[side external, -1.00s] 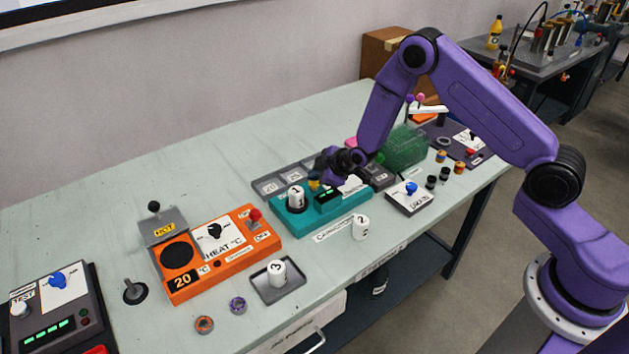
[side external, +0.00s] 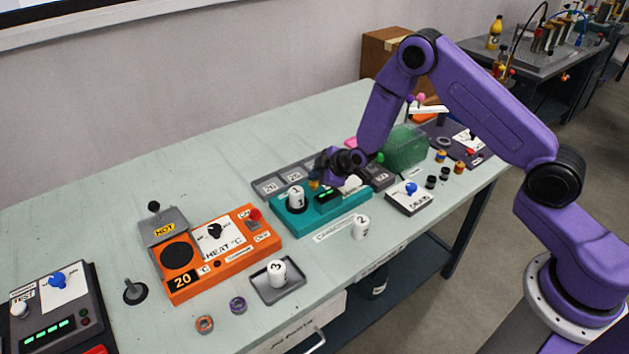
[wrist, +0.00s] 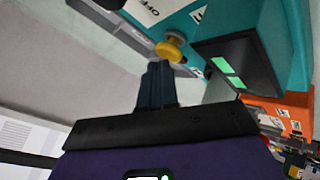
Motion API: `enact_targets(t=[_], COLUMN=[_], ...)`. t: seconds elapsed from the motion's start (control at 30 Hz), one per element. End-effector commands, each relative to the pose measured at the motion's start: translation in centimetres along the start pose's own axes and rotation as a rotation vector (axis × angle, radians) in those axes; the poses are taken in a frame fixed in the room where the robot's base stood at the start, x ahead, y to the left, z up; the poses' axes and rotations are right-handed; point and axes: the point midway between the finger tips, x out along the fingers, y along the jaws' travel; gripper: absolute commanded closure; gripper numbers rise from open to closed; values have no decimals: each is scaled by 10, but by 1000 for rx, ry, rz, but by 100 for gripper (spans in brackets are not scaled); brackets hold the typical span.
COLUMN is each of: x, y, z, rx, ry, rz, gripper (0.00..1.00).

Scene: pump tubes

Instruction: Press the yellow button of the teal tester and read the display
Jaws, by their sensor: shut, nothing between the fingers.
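The teal tester (side external: 291,228) sits in the middle of the bench with a white cylinder marked 1 (side external: 296,197) standing upright in its left part. Its dark display (side external: 328,195) shows small green segments, too small to read; in the wrist view the display (wrist: 226,66) shows two lit green bars. The yellow button (wrist: 172,47) is in the wrist view, just beyond my fingertips. My gripper (wrist: 157,68) is shut and empty, its tips close to the button; I cannot tell whether they touch. In the side view my gripper (side external: 318,180) is over the tester's back edge.
An orange heater (side external: 221,262) stands left of the tester, with a tray (side external: 291,285) holding cylinder 3 in front. Cylinder 2 (side external: 361,227) stands on the bench before the tester.

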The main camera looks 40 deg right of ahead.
Motion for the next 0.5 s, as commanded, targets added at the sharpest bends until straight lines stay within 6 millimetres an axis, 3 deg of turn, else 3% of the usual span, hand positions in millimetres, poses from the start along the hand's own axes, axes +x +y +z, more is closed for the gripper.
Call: enact_targets(t=[0.5], x=[5], y=[-4], z=[4], rx=[0], ry=[0], rz=[0], gripper=[100])
